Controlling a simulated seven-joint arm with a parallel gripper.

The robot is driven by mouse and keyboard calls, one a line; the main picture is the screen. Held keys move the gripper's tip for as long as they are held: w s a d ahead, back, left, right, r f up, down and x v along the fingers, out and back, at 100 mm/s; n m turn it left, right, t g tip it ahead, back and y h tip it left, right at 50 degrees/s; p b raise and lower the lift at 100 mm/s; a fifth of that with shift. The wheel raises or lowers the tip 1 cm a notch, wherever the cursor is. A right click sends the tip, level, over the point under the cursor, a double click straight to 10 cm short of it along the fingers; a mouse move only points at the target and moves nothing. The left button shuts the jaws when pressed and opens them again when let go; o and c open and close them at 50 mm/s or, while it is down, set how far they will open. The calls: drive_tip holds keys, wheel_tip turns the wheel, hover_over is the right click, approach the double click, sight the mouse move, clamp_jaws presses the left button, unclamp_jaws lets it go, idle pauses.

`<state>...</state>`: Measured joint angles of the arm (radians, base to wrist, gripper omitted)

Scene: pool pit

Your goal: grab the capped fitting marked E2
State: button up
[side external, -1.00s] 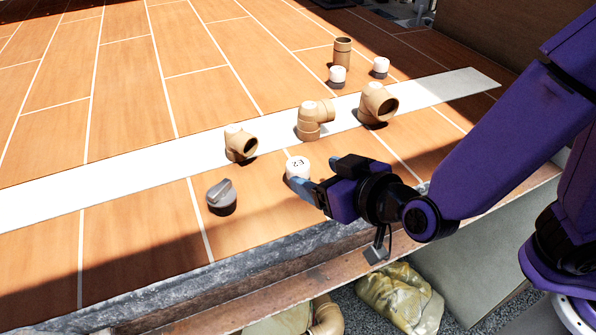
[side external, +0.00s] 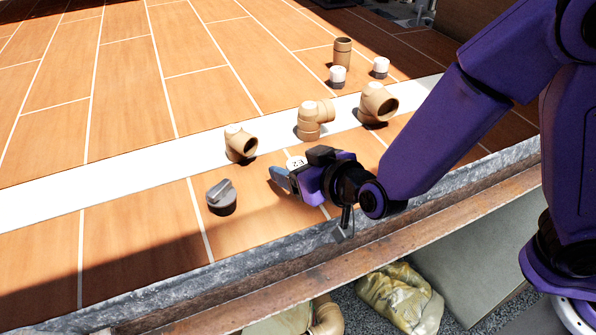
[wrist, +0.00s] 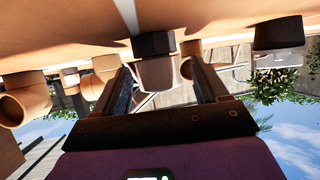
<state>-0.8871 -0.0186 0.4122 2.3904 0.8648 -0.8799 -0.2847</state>
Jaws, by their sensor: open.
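The capped fitting marked E2 (side external: 295,162) stands on the tiled deck, its white cap partly hidden behind my gripper in the side view. My gripper (side external: 298,172) is open and low over the deck at the fitting, one blue-tipped finger on its near left side. In the wrist view, which looks upside down, the fitting (wrist: 157,72) shows with a dark base and pale cap, framed between the two open fingers of my gripper (wrist: 160,78). I cannot tell whether either finger touches it.
A grey plug with a handle (side external: 221,196) stands left of my gripper. Tan pipe elbows (side external: 240,143) (side external: 310,120) (side external: 378,104) stand along the white strip. A tan coupling (side external: 342,52) and two white-capped fittings (side external: 338,77) (side external: 381,67) stand farther back. The stone edge (side external: 300,250) runs in front.

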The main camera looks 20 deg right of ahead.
drive_tip(key=shift+x, duration=1.05)
drive_tip(key=c, duration=1.1)
